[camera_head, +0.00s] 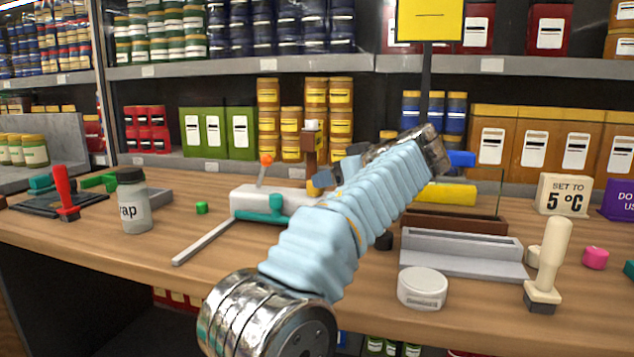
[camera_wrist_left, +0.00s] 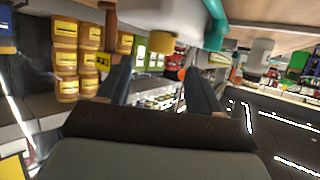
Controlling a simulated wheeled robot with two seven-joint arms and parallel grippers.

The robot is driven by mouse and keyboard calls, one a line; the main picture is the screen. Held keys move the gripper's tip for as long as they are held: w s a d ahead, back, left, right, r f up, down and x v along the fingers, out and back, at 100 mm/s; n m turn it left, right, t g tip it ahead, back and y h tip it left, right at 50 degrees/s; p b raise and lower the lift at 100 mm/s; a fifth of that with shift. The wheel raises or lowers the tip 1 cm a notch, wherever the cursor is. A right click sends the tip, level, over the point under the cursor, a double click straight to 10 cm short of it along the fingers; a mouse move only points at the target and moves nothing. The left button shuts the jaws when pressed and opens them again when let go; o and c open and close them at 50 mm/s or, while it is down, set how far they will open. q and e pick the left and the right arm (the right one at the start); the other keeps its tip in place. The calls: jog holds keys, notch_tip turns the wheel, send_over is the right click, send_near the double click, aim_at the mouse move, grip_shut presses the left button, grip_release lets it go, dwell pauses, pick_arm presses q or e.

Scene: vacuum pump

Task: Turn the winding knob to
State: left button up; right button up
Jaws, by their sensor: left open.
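A white box-shaped device (camera_head: 250,200) stands mid-table with a teal fitting (camera_head: 272,208), an orange-balled lever (camera_head: 265,160) and a brown post (camera_head: 311,148). A yellow round knob (camera_head: 313,189) shows at its right end, partly hidden by my arm; I cannot confirm that it is the winding knob. In the left wrist view the knob (camera_wrist_left: 162,42) lies just beyond and slightly above the gap between my left fingers, apart from them. My left gripper (camera_wrist_left: 155,68) is open and empty, pointing left toward the device. My sleeved arm hides much of it in the head view. My right gripper is not in view.
A grey rod (camera_head: 204,242) lies in front of the device. A grey tray (camera_head: 460,262), white round tin (camera_head: 422,288) and cream-handled stamp (camera_head: 547,268) stand at right. A labelled jar (camera_head: 133,202) stands at left. Stocked shelves line the back. The front left table edge is clear.

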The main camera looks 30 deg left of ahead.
pick_arm(q)
jog(key=p+x, duration=0.1)
jog(key=x, duration=0.7)
jog(key=shift+r, duration=0.1)
